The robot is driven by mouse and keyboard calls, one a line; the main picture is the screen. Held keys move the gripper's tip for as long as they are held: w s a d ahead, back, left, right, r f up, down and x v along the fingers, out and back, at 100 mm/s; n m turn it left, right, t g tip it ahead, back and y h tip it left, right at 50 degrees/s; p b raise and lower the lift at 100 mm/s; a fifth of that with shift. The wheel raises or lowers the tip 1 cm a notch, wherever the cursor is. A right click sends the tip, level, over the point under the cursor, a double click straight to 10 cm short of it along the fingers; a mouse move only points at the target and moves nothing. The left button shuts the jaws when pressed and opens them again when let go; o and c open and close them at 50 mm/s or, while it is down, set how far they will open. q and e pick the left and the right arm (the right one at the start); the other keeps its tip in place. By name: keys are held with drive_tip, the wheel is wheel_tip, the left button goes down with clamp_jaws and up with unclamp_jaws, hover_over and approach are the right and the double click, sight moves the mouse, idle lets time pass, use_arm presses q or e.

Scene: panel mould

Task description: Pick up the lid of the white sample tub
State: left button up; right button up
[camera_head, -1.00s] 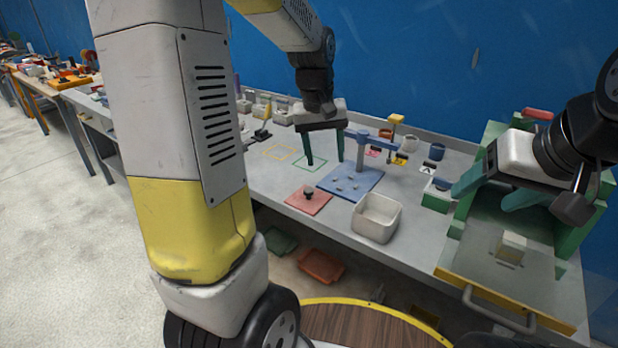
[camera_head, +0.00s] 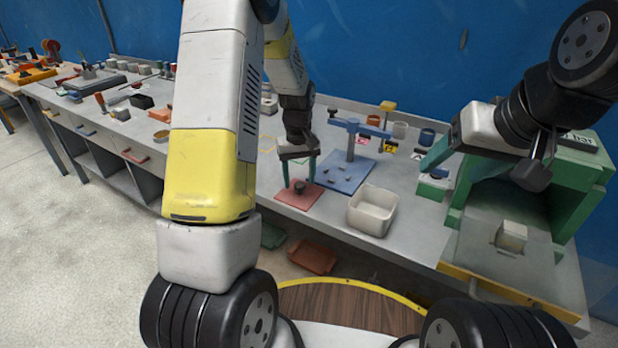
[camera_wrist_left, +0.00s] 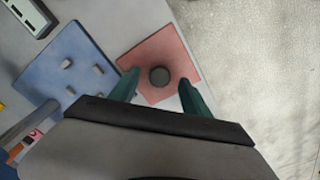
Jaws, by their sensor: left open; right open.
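A flat reddish square plate with a dark round knob (camera_head: 299,188), apparently the lid, lies on the bench. The white open tub (camera_head: 371,210) stands to its right. In the left wrist view the plate (camera_wrist_left: 152,50) shows its knob between my fingers. My left gripper (camera_head: 299,172) is open and points down over the plate, with one finger on either side of the knob; I cannot tell the exact height gap. My right gripper (camera_head: 465,162) is open and empty, up at the right near the green machine.
A blue plate with pegs and a post (camera_head: 345,172) stands close behind the lid. The green machine (camera_head: 578,180) with a small pale block (camera_head: 511,236) is at the right. The bench's front edge is just before the lid.

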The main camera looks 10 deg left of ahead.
use_arm(q)
drive_tip(key=shift+f, duration=0.5)
clamp_jaws()
drive_tip(key=shift+r, duration=0.15)
